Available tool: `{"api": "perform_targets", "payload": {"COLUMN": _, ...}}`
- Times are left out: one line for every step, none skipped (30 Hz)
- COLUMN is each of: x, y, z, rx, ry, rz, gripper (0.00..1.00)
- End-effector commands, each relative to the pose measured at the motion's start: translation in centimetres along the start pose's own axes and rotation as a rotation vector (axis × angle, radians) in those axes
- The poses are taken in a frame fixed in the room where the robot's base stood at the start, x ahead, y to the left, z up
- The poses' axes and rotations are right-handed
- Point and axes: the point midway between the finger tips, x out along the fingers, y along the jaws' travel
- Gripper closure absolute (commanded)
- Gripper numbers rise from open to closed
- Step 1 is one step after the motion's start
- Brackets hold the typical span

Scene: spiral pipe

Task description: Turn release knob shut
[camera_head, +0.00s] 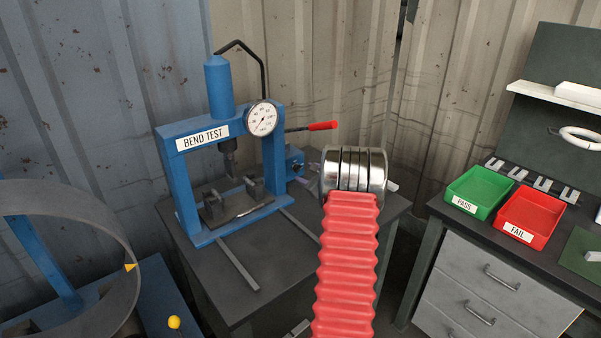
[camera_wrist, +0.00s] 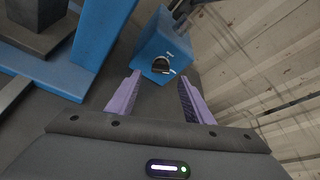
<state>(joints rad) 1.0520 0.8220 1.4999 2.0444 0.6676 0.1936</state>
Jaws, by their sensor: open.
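The blue bend-test press (camera_head: 182,190) stands on a dark table, with a small blue pump box (camera_head: 293,157) at its right side. A small dark knob (camera_head: 297,168) sits on that box, and I take it to be the release knob. In the wrist view the knob (camera_wrist: 160,66) is a dark rounded piece with bright metal around it on the blue box face (camera_wrist: 160,38). My gripper (camera_wrist: 158,92) is open, its purple fingers spread either side below the knob, apart from it with nothing between them. My arm hides most of the gripper in the head view.
A red-handled lever (camera_head: 322,126) sticks out right above the box. A gauge (camera_head: 262,118) sits on the press frame. A bench at right holds a green PASS tray (camera_head: 478,190) and red FAIL tray (camera_head: 530,214). Corrugated walls stand close behind.

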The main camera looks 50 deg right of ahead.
Motion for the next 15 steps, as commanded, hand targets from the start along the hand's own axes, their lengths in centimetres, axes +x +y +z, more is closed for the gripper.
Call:
{"api": "perform_targets", "payload": {"x": 0.7, "y": 0.0, "z": 0.0, "rx": -0.001, "ry": 0.0, "rz": 0.001, "gripper": 0.53}}
{"api": "perform_targets", "payload": {"x": 1.1, "y": 0.0, "z": -0.1, "rx": -0.001, "ry": 0.001, "rz": 0.001, "gripper": 0.53}}
{"api": "perform_targets", "payload": {"x": 1.6, "y": 0.0, "z": -0.1, "rx": -0.001, "ry": 0.001, "rz": 0.001, "gripper": 0.53}}
{"api": "perform_targets", "payload": {"x": 2.0, "y": 0.0, "z": -0.1, "rx": -0.001, "ry": 0.0, "rz": 0.0, "gripper": 0.53}}
{"api": "perform_targets", "payload": {"x": 2.4, "y": 0.1, "z": -0.1, "rx": -0.001, "ry": 0.0, "rz": 0.001, "gripper": 0.53}}
{"api": "perform_targets", "payload": {"x": 2.9, "y": 0.1, "z": 0.0, "rx": 0.0, "ry": 0.0, "rz": 0.001, "gripper": 0.53}}
{"api": "perform_targets", "payload": {"x": 3.2, "y": 0.1, "z": 0.0, "rx": 0.0, "ry": 0.0, "rz": 0.001, "gripper": 0.53}}
{"api": "perform_targets", "payload": {"x": 3.5, "y": 0.0, "z": 0.0, "rx": -0.001, "ry": 0.0, "rz": 0.001, "gripper": 0.53}}
{"api": "perform_targets", "payload": {"x": 3.9, "y": 0.0, "z": 0.0, "rx": -0.001, "ry": 0.0, "rz": 0.0, "gripper": 0.53}}
{"api": "perform_targets", "payload": {"x": 4.2, "y": 0.1, "z": -0.1, "rx": -0.001, "ry": 0.001, "rz": 0.001, "gripper": 0.53}}
{"api": "perform_targets", "payload": {"x": 4.4, "y": 0.0, "z": -0.1, "rx": -0.001, "ry": 0.001, "rz": 0.0, "gripper": 0.53}}
{"api": "perform_targets", "payload": {"x": 4.6, "y": 0.0, "z": 0.0, "rx": 0.0, "ry": 0.0, "rz": 0.0, "gripper": 0.53}}
{"api": "perform_targets", "payload": {"x": 4.8, "y": 0.0, "z": 0.0, "rx": 0.0, "ry": 0.001, "rz": 0.0, "gripper": 0.53}}
{"api": "perform_targets", "payload": {"x": 4.9, "y": 0.0, "z": 0.0, "rx": 0.0, "ry": 0.0, "rz": 0.0, "gripper": 0.53}}
{"api": "perform_targets", "payload": {"x": 5.0, "y": 0.0, "z": 0.0, "rx": -0.001, "ry": 0.0, "rz": 0.0, "gripper": 0.53}}
